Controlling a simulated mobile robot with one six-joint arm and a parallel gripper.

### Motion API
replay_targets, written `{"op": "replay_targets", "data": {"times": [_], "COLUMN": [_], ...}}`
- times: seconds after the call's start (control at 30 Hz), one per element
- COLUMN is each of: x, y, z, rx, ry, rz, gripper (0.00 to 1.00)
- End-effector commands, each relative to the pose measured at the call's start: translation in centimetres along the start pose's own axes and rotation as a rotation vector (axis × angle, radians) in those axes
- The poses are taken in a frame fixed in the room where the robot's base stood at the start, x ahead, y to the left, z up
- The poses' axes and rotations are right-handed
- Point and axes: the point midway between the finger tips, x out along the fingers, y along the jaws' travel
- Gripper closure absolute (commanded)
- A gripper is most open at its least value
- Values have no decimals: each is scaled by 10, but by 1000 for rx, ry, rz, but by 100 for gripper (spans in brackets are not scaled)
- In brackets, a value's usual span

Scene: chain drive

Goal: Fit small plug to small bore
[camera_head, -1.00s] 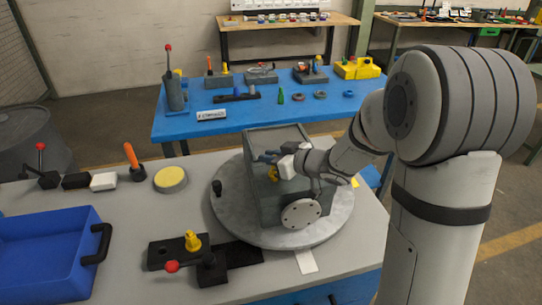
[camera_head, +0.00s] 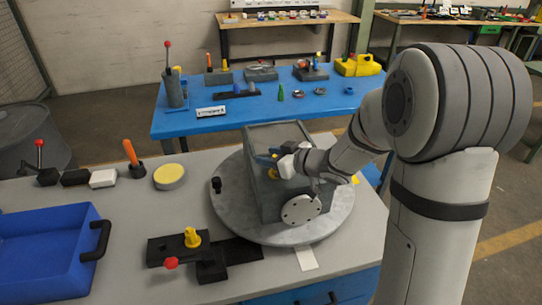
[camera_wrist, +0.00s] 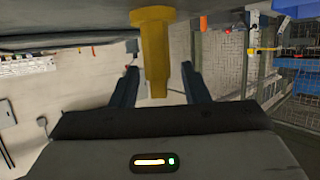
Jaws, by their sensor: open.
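A stepped yellow plug (camera_wrist: 154,52) sticks out from a grey surface in the wrist view. My gripper (camera_wrist: 158,80) is open, with one finger on each side of the plug and a visible gap to both. In the head view my gripper (camera_head: 266,160) is at the left side of the grey box-shaped housing (camera_head: 262,203), and a bit of the yellow plug (camera_head: 272,174) shows below the fingers. The bore around the plug is hidden, so I cannot tell how deep it sits. Another yellow plug (camera_head: 192,238) stands upright on a black fixture.
The housing stands on a round grey turntable (camera_head: 232,222). The black fixture (camera_head: 165,252) with a red knob lies in front left. A blue tray (camera_head: 45,250) is at the far left. A blue table (camera_head: 180,125) with parts stands behind.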

Motion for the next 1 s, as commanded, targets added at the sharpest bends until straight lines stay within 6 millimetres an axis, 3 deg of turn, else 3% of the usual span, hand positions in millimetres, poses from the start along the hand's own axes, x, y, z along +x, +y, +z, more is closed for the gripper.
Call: {"op": "replay_targets", "data": {"times": [0.17,0.4,0.6,1.0], "x": [-10,-51,-74,-78], "y": [1,1,1,0], "z": [0,0,0,0], "rx": [1,0,0,1], "ry": [0,1,1,0], "rz": [2,4,2,0], "gripper": [59,59,59,59]}}
